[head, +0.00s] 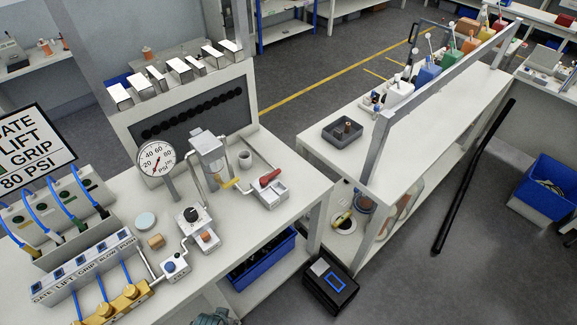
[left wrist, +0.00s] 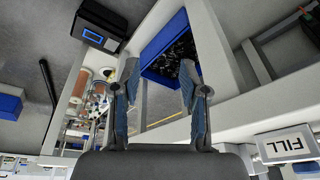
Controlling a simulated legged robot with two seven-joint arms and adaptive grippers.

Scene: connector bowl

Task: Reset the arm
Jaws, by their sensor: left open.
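My left gripper (left wrist: 158,70) shows in the left wrist view with its two blue-grey fingers spread apart. Nothing is between the fingertips; a blue bin (left wrist: 152,68) with dark contents lies beyond them. A small grey-green piece at the bottom edge of the head view may be part of my arm, but I cannot tell. My right gripper is in neither view. A dark grey square tray (head: 328,137) with a small brown item sits on the right bench.
The left bench (head: 245,222) carries a pressure gauge (head: 157,158), a lever fixture (head: 209,152), a red-handled tool (head: 270,178) and a valve panel. A black case (head: 330,290) stands below between the benches. A blue crate (head: 545,188) and a long black bar (head: 473,178) are on the right floor.

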